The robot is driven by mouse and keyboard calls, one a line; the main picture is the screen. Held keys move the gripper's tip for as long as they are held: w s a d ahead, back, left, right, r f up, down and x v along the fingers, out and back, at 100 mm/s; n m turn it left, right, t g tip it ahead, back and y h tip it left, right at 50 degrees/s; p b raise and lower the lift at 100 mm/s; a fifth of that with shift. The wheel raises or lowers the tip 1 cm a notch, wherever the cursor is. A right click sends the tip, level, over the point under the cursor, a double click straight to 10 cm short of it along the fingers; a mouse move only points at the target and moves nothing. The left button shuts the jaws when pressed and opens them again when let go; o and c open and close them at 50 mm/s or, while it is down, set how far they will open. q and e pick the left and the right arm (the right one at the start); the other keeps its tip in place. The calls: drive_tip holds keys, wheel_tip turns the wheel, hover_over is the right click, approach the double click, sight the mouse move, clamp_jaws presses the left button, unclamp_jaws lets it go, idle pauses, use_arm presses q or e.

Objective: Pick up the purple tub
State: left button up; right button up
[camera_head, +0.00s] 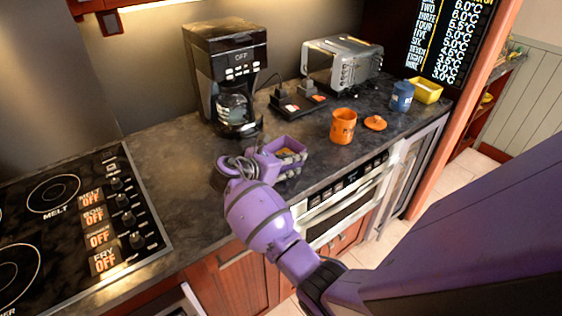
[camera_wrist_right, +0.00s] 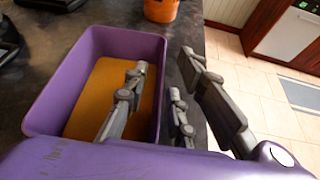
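The purple tub (camera_head: 293,171) is an open rectangular box on the dark counter near its front edge, with a yellow-orange bottom inside. In the right wrist view, the tub (camera_wrist_right: 55,88) fills the left half, upright. My right gripper (camera_wrist_right: 166,82) is open across the tub's right-hand wall. One grey finger reaches inside the tub and the other grey finger parts are outside it. Whether any finger touches the wall cannot be told. My left gripper is not in view.
An orange mug (camera_head: 343,127) and orange lid (camera_head: 375,123) stand right of the tub. A coffee maker (camera_head: 225,75) and toaster (camera_head: 342,63) stand behind. A blue canister (camera_head: 401,96) and yellow container (camera_head: 426,91) are further right. A stove (camera_head: 75,215) is left, with bare counter between.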

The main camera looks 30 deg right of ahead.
drive_tip(key=shift+w+d+f, duration=0.1)
drive_tip(key=shift+d, duration=0.2)
drive_tip(key=shift+a, duration=0.1)
drive_tip(key=shift+c, duration=0.5)
clamp_jaws()
